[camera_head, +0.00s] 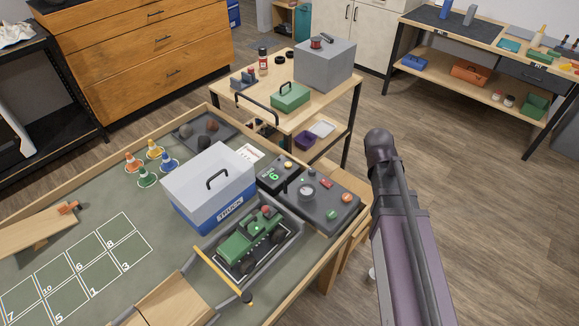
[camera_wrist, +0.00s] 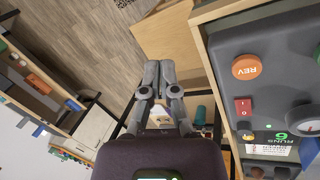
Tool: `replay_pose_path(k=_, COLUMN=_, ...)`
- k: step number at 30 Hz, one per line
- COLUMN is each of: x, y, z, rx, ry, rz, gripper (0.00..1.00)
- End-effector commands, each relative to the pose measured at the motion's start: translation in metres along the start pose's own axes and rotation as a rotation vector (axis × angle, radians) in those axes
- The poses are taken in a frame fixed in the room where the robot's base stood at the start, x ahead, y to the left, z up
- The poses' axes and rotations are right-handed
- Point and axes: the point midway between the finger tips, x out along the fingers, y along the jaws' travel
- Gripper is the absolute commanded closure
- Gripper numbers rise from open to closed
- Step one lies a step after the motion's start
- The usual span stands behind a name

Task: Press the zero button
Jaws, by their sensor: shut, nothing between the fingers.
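A dark counter box (camera_head: 278,174) with a lit green 6 stands on the table, left of the larger control panel (camera_head: 330,207). Small round buttons show on the box, one of them yellowish (camera_head: 288,164); I cannot read which is marked zero. In the wrist view the lit digit with the word RUNS (camera_wrist: 278,137) shows at the lower right. My gripper (camera_wrist: 160,68) is shut and empty, its fingertips together. It is left of the panel's wooden edge in the wrist view, apart from all buttons. In the head view only my arm shows; the gripper is hidden.
An orange REV button (camera_wrist: 246,67) and a red switch (camera_wrist: 243,106) are on the control panel. The green crawler (camera_head: 251,236) and the blue and white TRUCK box (camera_head: 210,190) stand near. A small wooden table (camera_head: 340,92) with a grey box is behind.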

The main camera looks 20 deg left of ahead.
Motion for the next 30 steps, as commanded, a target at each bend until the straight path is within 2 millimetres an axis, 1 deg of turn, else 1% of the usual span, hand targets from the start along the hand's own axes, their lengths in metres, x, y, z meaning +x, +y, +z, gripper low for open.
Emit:
replay_pose_path(k=1, x=0.001, y=-0.007, z=-0.022, rx=-0.075, ry=0.010, rz=0.029, gripper=1.00)
replay_pose_path(k=5, x=-0.004, y=-0.024, z=-0.064, rx=-0.267, ry=0.032, rz=0.108, gripper=1.00)
replay_pose_path(k=6, x=-0.006, y=-0.030, z=-0.077, rx=-0.326, ry=0.039, rz=0.134, gripper=1.00)
replay_pose_path(k=11, x=-0.016, y=-0.059, z=-0.128, rx=-0.559, ry=0.059, rz=0.237, gripper=1.00)
replay_pose_path(k=12, x=-0.019, y=-0.067, z=-0.141, rx=-0.617, ry=0.063, rz=0.264, gripper=1.00)
replay_pose_path(k=14, x=-0.024, y=-0.080, z=-0.160, rx=-0.705, ry=0.069, rz=0.305, gripper=1.00)
replay_pose_path(k=15, x=-0.028, y=-0.090, z=-0.173, rx=-0.763, ry=0.071, rz=0.334, gripper=1.00)
replay_pose_path(k=18, x=-0.038, y=-0.115, z=-0.202, rx=-0.903, ry=0.077, rz=0.403, gripper=1.00)
replay_pose_path(k=21, x=-0.048, y=-0.138, z=-0.227, rx=-1.024, ry=0.080, rz=0.467, gripper=1.00)
replay_pose_path(k=24, x=-0.057, y=-0.158, z=-0.245, rx=-1.120, ry=0.081, rz=0.519, gripper=1.00)
replay_pose_path(k=27, x=-0.063, y=-0.172, z=-0.257, rx=-1.186, ry=0.079, rz=0.556, gripper=1.00)
replay_pose_path(k=30, x=-0.067, y=-0.180, z=-0.263, rx=-1.224, ry=0.077, rz=0.578, gripper=1.00)
